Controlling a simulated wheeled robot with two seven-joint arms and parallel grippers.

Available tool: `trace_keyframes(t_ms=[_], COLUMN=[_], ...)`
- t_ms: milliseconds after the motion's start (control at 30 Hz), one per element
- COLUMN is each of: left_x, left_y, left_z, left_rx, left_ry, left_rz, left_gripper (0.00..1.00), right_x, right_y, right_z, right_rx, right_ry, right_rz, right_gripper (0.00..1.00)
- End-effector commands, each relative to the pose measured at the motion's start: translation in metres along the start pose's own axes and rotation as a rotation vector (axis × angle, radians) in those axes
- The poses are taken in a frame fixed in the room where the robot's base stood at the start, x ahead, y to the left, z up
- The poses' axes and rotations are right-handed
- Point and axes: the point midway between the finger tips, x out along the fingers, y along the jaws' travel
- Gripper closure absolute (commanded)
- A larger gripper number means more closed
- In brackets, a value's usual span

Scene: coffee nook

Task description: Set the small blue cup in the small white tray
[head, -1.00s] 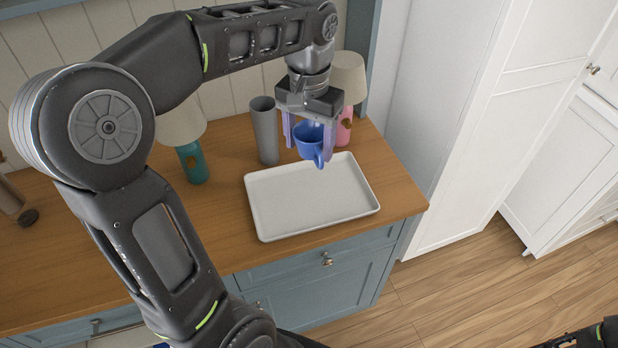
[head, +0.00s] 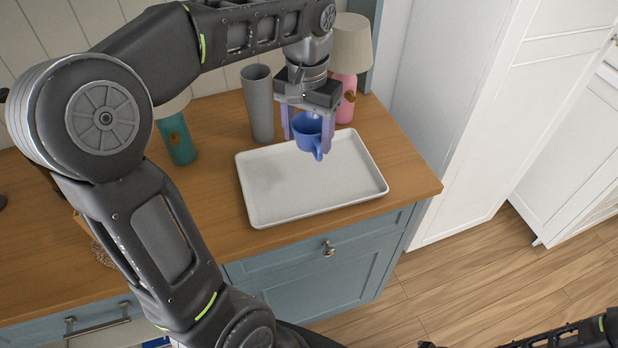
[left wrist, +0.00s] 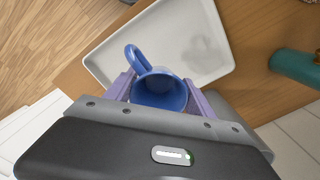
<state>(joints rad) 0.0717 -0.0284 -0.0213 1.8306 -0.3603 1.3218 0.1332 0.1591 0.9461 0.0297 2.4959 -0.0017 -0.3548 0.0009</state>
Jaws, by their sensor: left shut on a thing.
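The small blue cup (head: 308,132) is held between the purple fingers of my left gripper (head: 308,128). It also shows in the left wrist view (left wrist: 158,92), with its mouth toward the camera and its handle toward the tray. The white tray (head: 262,216) lies empty on the wooden counter. In the head view the cup appears over the back right part of the tray. Whether the cup touches the tray's floor cannot be told; it looks a little above it. My right gripper is not clearly in view; only part of that arm shows at the lower right.
A grey tumbler (head: 259,104) stands behind the tray. A pink lamp (head: 346,97) stands just right of my left gripper, and a teal lamp (head: 178,142) is to the left. The counter's right edge (head: 425,200) is close to the tray.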

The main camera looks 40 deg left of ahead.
Motion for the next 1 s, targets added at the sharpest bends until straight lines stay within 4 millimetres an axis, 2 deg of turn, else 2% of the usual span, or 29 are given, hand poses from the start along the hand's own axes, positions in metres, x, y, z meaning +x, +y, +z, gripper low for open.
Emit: trace_keyframes(t_ms=[167,500,867,1000], left_x=[0.004,0.057,0.063,0.077], left_y=[0.0,0.0,0.0,0.0], left_z=[0.0,0.001,0.0,0.001], left_rx=[0.0,0.0,0.0,0.001], left_ry=[-0.001,-0.003,0.0,-0.003], left_rz=[0.0,0.0,0.0,0.0], left_gripper=[0.84,0.84,0.84,0.84], right_x=[-0.001,-0.003,-0.003,-0.004], right_y=[0.0,-0.001,-0.001,-0.001], right_z=[0.0,0.0,0.0,0.0], right_rx=[0.0,0.0,0.0,0.0], right_ry=[0.0,0.0,0.0,0.0], right_rz=[0.0,0.0,0.0,0.0], right_gripper=[0.73,0.73,0.73,0.73])
